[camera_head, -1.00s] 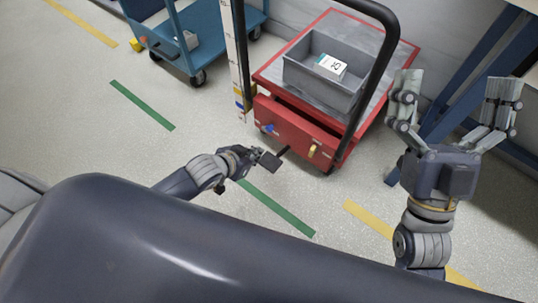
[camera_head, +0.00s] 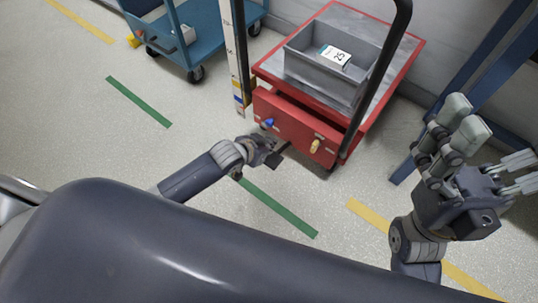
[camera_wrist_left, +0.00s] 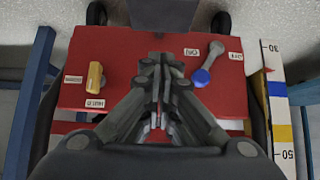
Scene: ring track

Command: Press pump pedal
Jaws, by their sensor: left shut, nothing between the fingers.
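The pump pedal (camera_head: 277,161) is a dark plate on an arm low at the front of the red lift cart (camera_head: 296,128). In the left wrist view it seems to be the dark grey plate (camera_wrist_left: 165,14) at the top edge. My left gripper (camera_head: 267,152) is shut and empty, close beside the pedal in the head view; I cannot tell whether they touch. In the left wrist view its fingers cover the middle of the red panel (camera_wrist_left: 110,55). My right gripper (camera_head: 487,150) is open and empty at the right, away from the cart.
The panel has a blue-tipped lever (camera_head: 268,123) and a yellow handle (camera_head: 315,146). A grey bin (camera_head: 310,75) with a labelled box (camera_head: 335,56) sits on the cart. A measuring post (camera_head: 235,55) stands left. A blue trolley (camera_head: 190,50) is behind it. Floor in front is clear.

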